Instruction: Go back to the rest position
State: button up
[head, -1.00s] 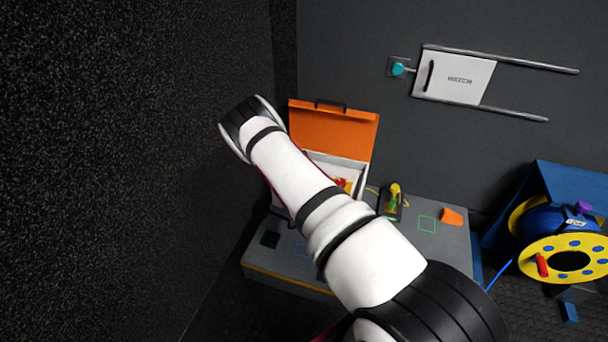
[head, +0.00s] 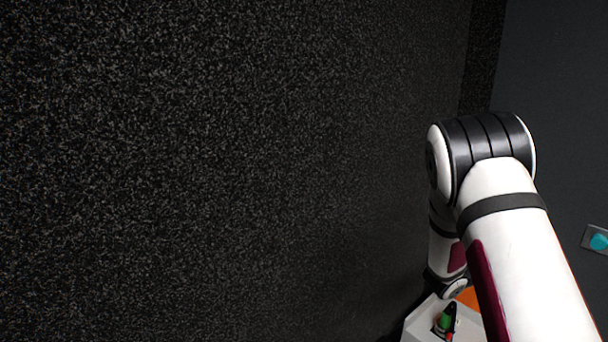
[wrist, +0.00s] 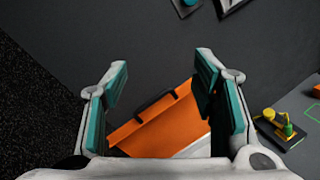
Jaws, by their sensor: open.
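My gripper (wrist: 162,95) is open and empty in the wrist view, its teal-padded fingers spread wide. Beyond and between the fingers is the orange lid (wrist: 160,128) of a case, with a dark handle on its top edge. I cannot judge the exact distance from fingers to lid, but nothing is held. In the head view, my arm bends at the right side and hides most of the case; only a bit of orange (head: 467,298) shows. The gripper itself is not seen there.
In the wrist view, a device with yellow and green parts (wrist: 282,126) sits on the grey surface (wrist: 300,100) at right. A teal knob (head: 599,242) is on the wall at the head view's right edge.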

jog(key=s+a+r+m+g+y, duration=0.3)
jog(key=s+r+m, duration=0.35)
jog(key=s, duration=0.55)
jog(key=s+a+r+m+g+y, duration=0.1)
jog(key=s+a+r+m+g, duration=0.2)
jog(key=s+r+m+g, duration=0.6)
jog(key=s+a+f+m+t+y, duration=0.1)
jog(key=s+a+f+t+y, duration=0.15)
jog(key=s+a+y, duration=0.7)
jog(key=s+a+f+t+y, duration=0.1)
jog(key=s+a+t+y, duration=0.2)
jog(key=s+a, duration=1.3)
notch_tip(320, 180, up, 32)
jog(key=w+t+p, duration=0.1)
jog(key=t+p, duration=0.3)
jog(key=p, duration=2.7)
jog(key=shift+w+r, duration=0.2)
jog(key=shift+w, duration=0.05)
